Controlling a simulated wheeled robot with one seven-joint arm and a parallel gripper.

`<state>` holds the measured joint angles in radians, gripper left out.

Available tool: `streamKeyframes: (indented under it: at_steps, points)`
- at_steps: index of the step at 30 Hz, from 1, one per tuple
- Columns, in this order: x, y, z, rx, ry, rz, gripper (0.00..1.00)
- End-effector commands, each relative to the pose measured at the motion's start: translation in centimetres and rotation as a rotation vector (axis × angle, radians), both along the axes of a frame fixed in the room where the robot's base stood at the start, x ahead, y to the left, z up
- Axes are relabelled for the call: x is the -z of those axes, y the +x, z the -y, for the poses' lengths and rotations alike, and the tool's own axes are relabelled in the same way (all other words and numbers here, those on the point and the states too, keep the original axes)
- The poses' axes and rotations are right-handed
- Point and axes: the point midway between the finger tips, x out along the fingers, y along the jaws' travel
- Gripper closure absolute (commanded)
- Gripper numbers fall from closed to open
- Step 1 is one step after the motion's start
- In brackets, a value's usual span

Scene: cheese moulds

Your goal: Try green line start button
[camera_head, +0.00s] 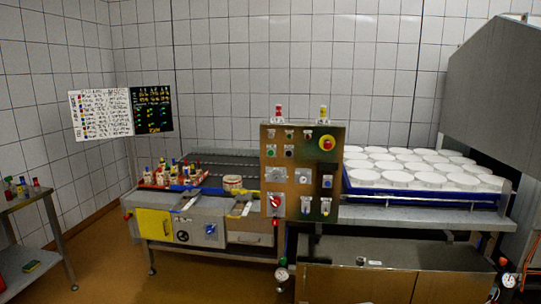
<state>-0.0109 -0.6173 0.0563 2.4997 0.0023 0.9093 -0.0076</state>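A brown metal control panel (303,160) stands upright in the middle of the head view, in front of the line. A small green button (271,152) sits at its upper left, with a dark button (289,152) just right of it. Their labels are too small to read. A red mushroom button on a yellow ring (327,143) is at the upper right. Lower down are dials, a blue button (327,182) and a red rotary switch (275,202). My gripper is not in view, and nothing covers the green button.
A conveyor table (213,207) with bottles stands left of the panel. A blue tray (420,197) of white round moulds (398,178) lies right. A sign board (102,114) and side shelf (28,199) are further left. Open floor (110,250) lies between shelf and conveyor.

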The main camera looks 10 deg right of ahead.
Motion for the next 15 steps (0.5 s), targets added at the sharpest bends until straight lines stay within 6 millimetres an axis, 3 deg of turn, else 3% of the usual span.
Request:
streamKeyframes:
  at_steps: [10, 15]
  points:
    - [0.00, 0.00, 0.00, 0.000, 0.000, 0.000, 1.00]
    - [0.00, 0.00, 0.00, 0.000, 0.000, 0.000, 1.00]
